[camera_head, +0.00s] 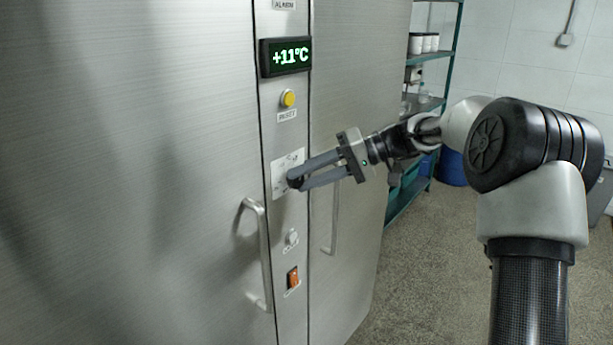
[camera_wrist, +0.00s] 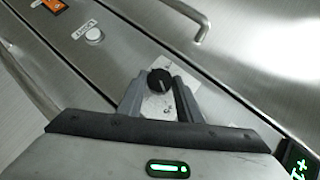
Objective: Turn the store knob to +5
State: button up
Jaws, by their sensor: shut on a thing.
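The store knob (camera_wrist: 159,80) is a round black knob with a pale mark, on a white dial plate (camera_wrist: 155,106) on the steel control strip. In the head view the dial plate (camera_head: 281,190) shows, and the knob (camera_head: 294,178) is mostly hidden by the fingertips. My gripper (camera_head: 298,180) has its fingers around the knob and is shut on it. In the wrist view the gripper (camera_wrist: 158,88) has one finger on each side of the knob. A display (camera_head: 286,57) above the knob reads +11°C in green. The dial's scale is too small to read.
A yellow button (camera_head: 288,98) is above the knob. A pale button (camera_head: 292,237) and an orange switch (camera_head: 293,278) are below it. Door handles (camera_head: 258,255) stick out on both sides of the strip. A green shelf rack (camera_head: 437,100) stands behind right; the floor in front is clear.

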jog(key=o, duration=1)
jog(key=v, duration=1.7)
jog(key=shift+w+d, duration=0.1)
jog(key=shift+d, duration=0.15)
